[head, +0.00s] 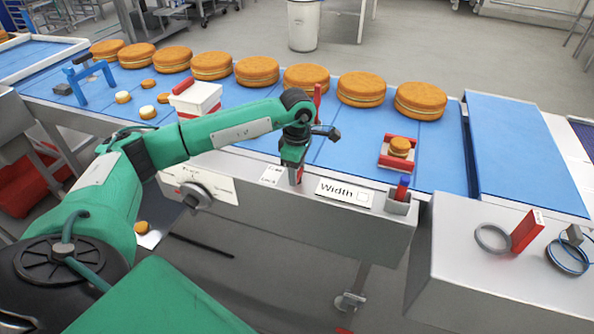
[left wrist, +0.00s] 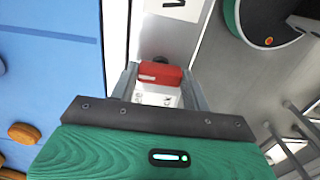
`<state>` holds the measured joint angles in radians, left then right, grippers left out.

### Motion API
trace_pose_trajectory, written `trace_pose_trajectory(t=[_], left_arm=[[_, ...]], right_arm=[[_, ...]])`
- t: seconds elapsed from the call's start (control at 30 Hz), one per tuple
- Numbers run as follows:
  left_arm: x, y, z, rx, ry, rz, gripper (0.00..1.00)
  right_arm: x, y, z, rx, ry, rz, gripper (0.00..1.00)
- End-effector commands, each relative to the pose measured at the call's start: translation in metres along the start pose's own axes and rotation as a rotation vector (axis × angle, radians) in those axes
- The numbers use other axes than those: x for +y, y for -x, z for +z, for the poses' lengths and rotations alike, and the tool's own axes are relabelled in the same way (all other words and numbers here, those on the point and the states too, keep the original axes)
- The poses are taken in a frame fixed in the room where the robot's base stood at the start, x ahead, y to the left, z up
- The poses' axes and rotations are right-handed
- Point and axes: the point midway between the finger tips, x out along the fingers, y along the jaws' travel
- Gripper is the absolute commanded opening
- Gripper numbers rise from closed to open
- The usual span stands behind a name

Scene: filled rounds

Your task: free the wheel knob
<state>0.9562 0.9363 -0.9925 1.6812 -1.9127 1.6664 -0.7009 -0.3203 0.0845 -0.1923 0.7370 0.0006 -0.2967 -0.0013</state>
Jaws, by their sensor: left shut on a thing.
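A dark round knob (head: 195,195) sits on a light plate on the conveyor's front side, left of my left gripper. My left gripper (head: 294,178) points down at the conveyor's front edge, between a small white label (head: 271,175) and the "Width" sign (head: 345,192). It is shut on a red block-like piece (left wrist: 160,75), which shows between the two fingers in the left wrist view. In the head view the gripper hides most of that piece. My right gripper is not in view.
Several filled round cakes (head: 257,71) line the blue belt's far side. A white box (head: 196,100), a blue stand (head: 90,78) and a red tray (head: 397,159) with a small round stand on it. A grey holder (head: 398,203) is at the front edge. A metal cabinet (head: 480,262) stands right.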

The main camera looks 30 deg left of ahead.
Motion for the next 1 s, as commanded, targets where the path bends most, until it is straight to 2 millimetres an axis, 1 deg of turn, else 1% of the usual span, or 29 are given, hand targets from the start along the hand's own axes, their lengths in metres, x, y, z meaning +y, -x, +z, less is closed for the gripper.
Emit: trace_pose_trajectory(t=[0.17, 0.37, 0.4, 0.5, 0.83, 0.93, 1.0], left_arm=[[0.001, 0.002, -0.001, -0.001, 0.01, 0.003, 0.25], [0.001, 0.002, -0.001, -0.001, 0.009, 0.003, 0.25], [0.001, 0.002, -0.001, -0.001, 0.009, 0.003, 0.51], [0.001, 0.001, -0.001, -0.001, 0.009, 0.002, 0.69], [0.001, 0.003, 0.0, -0.001, 0.006, 0.001, 0.69], [0.001, 0.013, 0.0, -0.002, 0.006, 0.003, 0.69], [0.001, 0.024, 0.0, -0.002, 0.007, 0.005, 0.69]], right_arm=[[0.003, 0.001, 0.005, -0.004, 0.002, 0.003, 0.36], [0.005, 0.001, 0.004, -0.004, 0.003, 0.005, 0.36], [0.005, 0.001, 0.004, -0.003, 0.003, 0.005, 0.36], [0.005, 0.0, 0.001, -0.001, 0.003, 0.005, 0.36], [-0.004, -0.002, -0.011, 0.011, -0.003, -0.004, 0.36], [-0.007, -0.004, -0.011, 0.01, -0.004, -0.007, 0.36], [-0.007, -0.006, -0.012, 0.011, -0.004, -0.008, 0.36]])
